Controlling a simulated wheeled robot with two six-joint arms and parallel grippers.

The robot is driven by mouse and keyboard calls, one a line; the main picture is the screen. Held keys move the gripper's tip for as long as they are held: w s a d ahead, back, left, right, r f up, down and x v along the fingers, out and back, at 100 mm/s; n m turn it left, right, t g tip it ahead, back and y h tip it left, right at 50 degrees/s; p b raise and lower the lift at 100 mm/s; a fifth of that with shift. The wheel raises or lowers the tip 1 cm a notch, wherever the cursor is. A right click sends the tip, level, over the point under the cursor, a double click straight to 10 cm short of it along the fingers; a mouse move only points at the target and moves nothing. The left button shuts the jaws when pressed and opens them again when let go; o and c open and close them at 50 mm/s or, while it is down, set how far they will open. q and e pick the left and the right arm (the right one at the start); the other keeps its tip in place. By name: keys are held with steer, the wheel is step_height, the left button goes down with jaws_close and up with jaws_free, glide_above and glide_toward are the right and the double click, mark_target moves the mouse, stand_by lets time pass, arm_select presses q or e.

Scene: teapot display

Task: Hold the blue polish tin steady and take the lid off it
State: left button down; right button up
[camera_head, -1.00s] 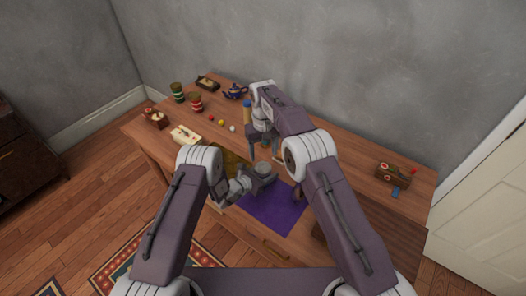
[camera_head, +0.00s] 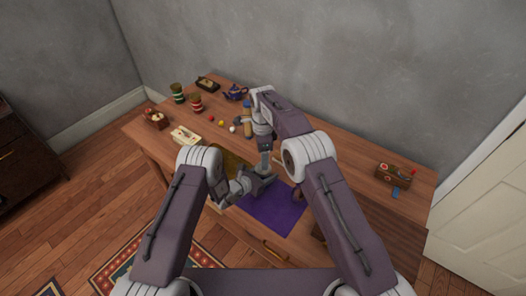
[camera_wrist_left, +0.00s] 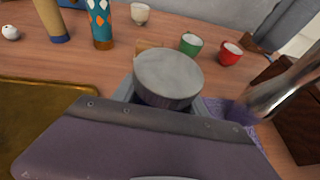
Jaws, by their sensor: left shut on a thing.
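My left gripper (camera_head: 262,178) is shut on a round tin with a flat grey top (camera_wrist_left: 168,75), low over the purple mat. The tin looks grey rather than blue, and its lid seam is hard to make out. In the head view my right gripper (camera_head: 264,155) hangs down just above the tin and hides most of it. Whether its fingers are open or touch the tin is unclear. In the left wrist view the tin's top shows whole, with a shiny metallic piece (camera_wrist_left: 285,88) to its right that I cannot identify.
The purple mat (camera_head: 275,212) covers the front middle of the table. A gold-brown tray (camera_wrist_left: 40,120) lies left of the tin. Green (camera_wrist_left: 190,44) and red (camera_wrist_left: 230,53) cups stand behind it.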

mark_target(263, 176)
step_height(263, 176, down, 6)
steer(key=shift+f, duration=0.1)
steer(key=shift+c, duration=0.4)
steer(key=c, duration=1.2)
steer(key=n, duration=0.5)
steer(key=shift+n, duration=0.4)
steer(key=n, duration=1.1)
